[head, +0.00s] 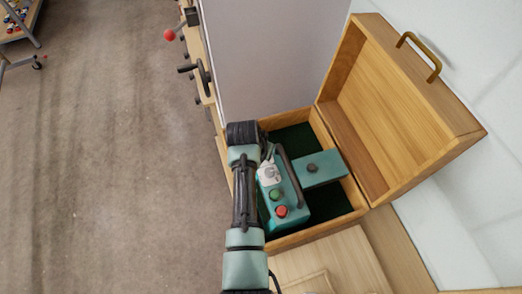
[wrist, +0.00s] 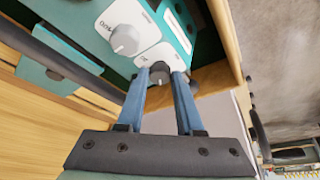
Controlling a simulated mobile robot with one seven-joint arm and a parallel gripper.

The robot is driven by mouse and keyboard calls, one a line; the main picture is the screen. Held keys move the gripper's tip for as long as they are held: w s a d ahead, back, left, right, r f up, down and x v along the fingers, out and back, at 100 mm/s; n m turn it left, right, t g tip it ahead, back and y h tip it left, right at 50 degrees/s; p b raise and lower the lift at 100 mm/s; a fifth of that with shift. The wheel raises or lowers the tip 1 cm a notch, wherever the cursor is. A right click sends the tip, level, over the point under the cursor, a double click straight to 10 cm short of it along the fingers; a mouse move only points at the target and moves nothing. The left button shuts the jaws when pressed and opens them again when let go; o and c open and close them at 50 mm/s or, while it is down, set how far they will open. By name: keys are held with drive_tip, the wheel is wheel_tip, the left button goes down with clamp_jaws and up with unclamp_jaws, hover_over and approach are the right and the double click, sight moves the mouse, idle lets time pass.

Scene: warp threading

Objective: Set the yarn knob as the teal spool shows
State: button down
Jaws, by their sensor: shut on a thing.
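A teal control box (head: 294,204) sits inside an open wooden case. My gripper (wrist: 160,76) has blue fingers closed on the sides of a small dark knob (wrist: 160,69) on a white plate at the box's edge. A larger grey knob (wrist: 125,39) on another white plate is beside it, free of the fingers. Its label is tilted and I cannot read it with certainty. In the head view my arm hides the fingertips and the dark knob. I cannot pick out a teal spool in either view, and I cannot read the held knob's setting.
The wooden case (head: 360,213) has its lid (head: 396,95) open to the right. A black handle (head: 291,169), a green button (head: 275,194) and a red button (head: 282,211) are on the box. A teal block (head: 318,169) with a dark knob adjoins it. The floor at left is open.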

drive_tip(key=c, duration=0.5)
unclamp_jaws()
drive_tip(key=shift+c, duration=0.2)
drive_tip(key=v, duration=1.3)
drive_tip(key=shift+b, duration=0.3)
